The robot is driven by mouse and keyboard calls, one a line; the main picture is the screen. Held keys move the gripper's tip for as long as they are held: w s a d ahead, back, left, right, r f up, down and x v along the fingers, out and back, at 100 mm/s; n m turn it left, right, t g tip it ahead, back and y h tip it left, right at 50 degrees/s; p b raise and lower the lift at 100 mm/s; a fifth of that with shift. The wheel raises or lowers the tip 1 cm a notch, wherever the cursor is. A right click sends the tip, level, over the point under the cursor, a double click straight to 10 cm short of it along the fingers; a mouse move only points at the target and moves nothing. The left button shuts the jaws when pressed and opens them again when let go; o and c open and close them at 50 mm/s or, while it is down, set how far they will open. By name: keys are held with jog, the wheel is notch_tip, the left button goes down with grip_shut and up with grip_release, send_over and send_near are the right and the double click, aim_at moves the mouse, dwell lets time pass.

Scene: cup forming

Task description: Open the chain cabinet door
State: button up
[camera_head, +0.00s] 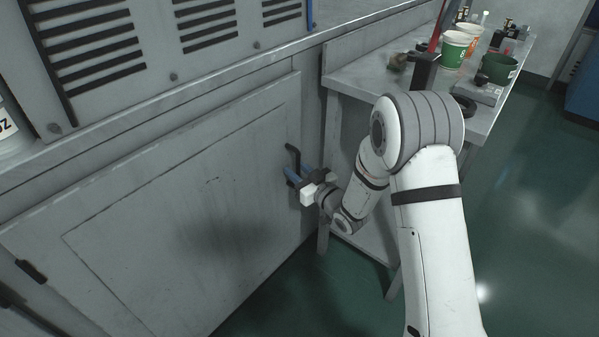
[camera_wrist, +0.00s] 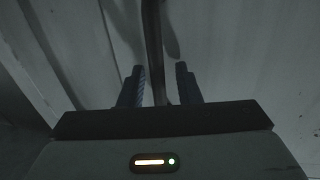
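The chain cabinet door (camera_head: 160,235) is a worn grey panel on the left in the head view, and it looks shut. Its dark bar handle (camera_head: 291,154) is near the door's right edge. My gripper (camera_head: 292,176) is at the handle, with its blue fingers pointing at the door. In the wrist view the handle (camera_wrist: 153,40) runs between the two fingers of my gripper (camera_wrist: 160,72). The fingers are apart, one on each side of the handle. A gap shows on the right side, and the left finger is closer to the handle. Contact is not clear.
A dark hinge (camera_head: 31,271) sits at the door's lower left. Green floor (camera_head: 520,220) is open at the right.

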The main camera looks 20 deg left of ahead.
jog(key=shift+c, duration=0.5)
grip_shut()
